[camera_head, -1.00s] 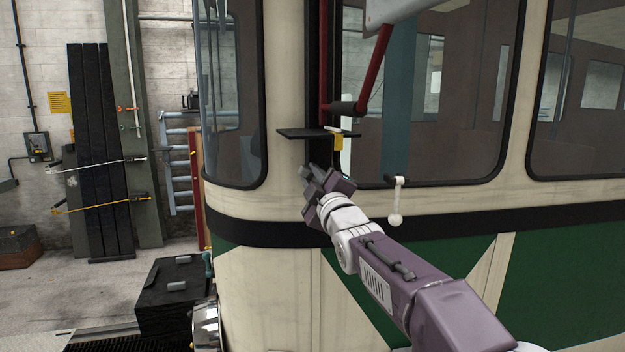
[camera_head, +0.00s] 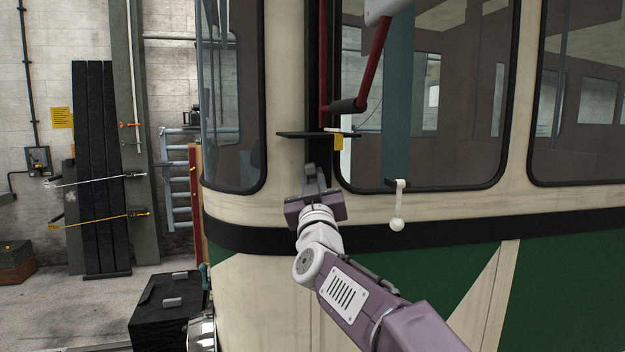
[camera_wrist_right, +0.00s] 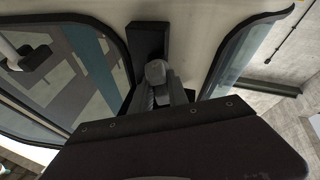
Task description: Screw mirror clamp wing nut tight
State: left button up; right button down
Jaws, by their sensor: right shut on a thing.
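My right gripper (camera_head: 314,174) points up at the lower end of the black post (camera_head: 318,150) on the tram's front. It is shut on a small grey rounded piece, which I take to be the wing nut (camera_wrist_right: 156,71), in front of a black block (camera_wrist_right: 148,38) in the right wrist view. The fingers hide most of it, and in the head view I cannot make it out. The mirror (camera_head: 382,10) sits on a red arm (camera_head: 374,62) above right, with a black grip-like joint (camera_head: 347,106) at its bend. My left gripper is not in view.
A thin black plate (camera_head: 305,135) with a yellow block (camera_head: 338,142) sticks out just above my gripper. A white handle (camera_head: 398,205) hangs to the right, below the window. The cream tram body is close behind. Open floor (camera_head: 100,312) lies at the left.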

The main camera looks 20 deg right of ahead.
jog(key=shift+f+m+h, duration=0.1)
jog(key=shift+m+h, duration=0.9)
jog(key=shift+m, duration=0.7)
jog(key=shift+m+g, duration=0.3)
jog(key=c, duration=1.3)
grip_release()
jog(key=b+v, duration=0.4)
jog(key=v, duration=0.5)
jog(key=shift+f+b, duration=0.1)
jog(key=shift+b, duration=0.3)
